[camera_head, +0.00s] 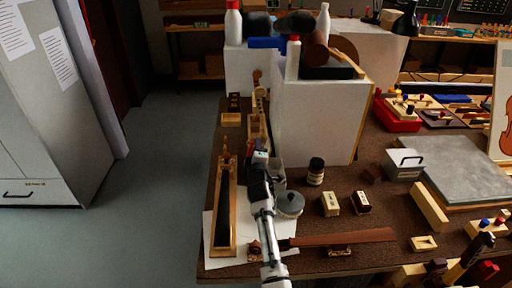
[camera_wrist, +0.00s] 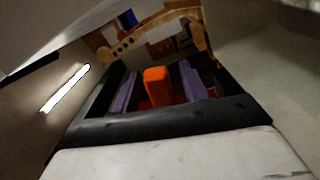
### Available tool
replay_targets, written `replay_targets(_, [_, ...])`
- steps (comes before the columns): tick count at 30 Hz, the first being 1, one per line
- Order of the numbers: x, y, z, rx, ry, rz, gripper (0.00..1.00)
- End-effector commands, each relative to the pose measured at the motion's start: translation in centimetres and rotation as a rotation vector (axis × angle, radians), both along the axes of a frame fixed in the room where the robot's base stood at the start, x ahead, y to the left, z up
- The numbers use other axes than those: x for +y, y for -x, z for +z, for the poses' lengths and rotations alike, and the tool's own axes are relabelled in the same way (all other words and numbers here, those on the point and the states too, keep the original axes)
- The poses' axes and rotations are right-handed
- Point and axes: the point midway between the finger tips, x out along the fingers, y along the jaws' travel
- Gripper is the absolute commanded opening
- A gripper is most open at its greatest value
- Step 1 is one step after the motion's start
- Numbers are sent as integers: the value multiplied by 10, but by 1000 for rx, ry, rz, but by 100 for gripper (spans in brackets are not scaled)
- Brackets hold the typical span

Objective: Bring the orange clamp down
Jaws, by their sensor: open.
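An orange upright block, which looks like the orange clamp (camera_wrist: 157,88), shows in the wrist view just beyond the gripper's dark palm. It stands between the two purple-grey finger pads of my gripper (camera_wrist: 160,84), with gaps visible on both sides. The jaws are apart and not closed on it. Its lower part is hidden or in shadow. In the head view my gripper (camera_head: 259,160) is over the left part of the bench, near a wooden rack (camera_head: 257,120). I cannot make out the orange clamp in the head view.
A large white box (camera_head: 315,115) rises just right of my gripper, with bottles on top. A long dark-and-wood piece (camera_head: 225,210) lies to the left. A round grey-lidded tin (camera_head: 290,204) and a dark jar (camera_head: 316,171) stand to the right. Open floor lies left of the bench (camera_head: 385,213).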

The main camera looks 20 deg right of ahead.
Motion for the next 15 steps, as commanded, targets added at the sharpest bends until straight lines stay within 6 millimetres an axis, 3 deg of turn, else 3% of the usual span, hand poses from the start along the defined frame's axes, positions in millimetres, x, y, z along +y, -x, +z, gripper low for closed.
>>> replay_targets(14, [-3,-10,0,0,-1,0,44])
replay_targets(15, [-3,-10,0,0,-1,0,38])
